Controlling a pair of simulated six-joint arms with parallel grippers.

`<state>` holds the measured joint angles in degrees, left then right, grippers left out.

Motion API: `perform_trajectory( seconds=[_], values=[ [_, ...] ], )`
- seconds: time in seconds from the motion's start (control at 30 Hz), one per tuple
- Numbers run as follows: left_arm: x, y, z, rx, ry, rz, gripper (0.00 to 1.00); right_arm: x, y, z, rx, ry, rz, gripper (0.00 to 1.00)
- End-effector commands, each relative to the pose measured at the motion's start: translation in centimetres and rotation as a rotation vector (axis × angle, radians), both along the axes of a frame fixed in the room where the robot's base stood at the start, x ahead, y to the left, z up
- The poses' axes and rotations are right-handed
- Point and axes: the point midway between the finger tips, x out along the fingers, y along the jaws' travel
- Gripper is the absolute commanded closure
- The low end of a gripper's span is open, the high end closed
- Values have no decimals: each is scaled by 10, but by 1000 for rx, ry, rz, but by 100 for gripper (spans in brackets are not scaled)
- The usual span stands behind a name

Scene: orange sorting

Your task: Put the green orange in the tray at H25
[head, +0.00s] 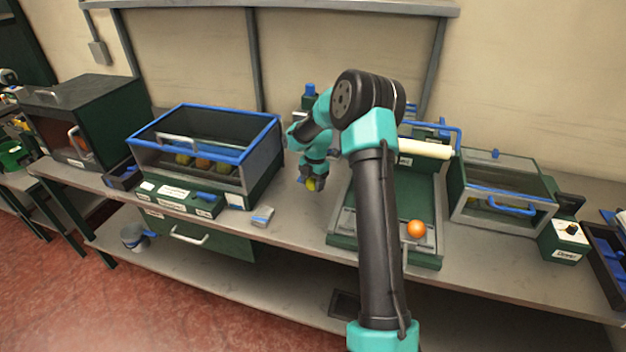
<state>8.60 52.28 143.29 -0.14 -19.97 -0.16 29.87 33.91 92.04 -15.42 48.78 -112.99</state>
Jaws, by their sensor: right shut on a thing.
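My right gripper (312,178) hangs over the bench, left of the green conveyor-like unit, with its fingers pointing down. It is shut on a small yellow-green fruit (311,186), which looks like the green orange; the fingers partly cover it. An orange-coloured orange (416,229) sits at the front of the green unit (345,241). A small dark tray (122,177) stands left of the blue-rimmed case. I cannot read any label as H25. My left gripper is not in view.
A blue-rimmed clear case (207,152) holds several fruits. A clear-lidded box (500,190) with a blue handle stands at the right. A dark cabinet (85,115) stands far left. A small blue-and-grey item (262,217) lies at the bench's front edge. Bare bench lies around my gripper.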

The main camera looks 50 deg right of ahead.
Motion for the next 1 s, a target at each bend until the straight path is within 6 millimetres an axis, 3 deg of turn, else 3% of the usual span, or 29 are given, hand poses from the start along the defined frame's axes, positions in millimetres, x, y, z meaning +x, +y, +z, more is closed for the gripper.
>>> perform_trajectory(
  seconds=[0.5,0.7,1.0],
  values=[
    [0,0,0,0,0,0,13,-69,78,10,0,0,3,71],
    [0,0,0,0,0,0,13,-80,91,11,0,0,2,71],
    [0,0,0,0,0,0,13,-82,93,11,0,0,0,71]
  ],
)
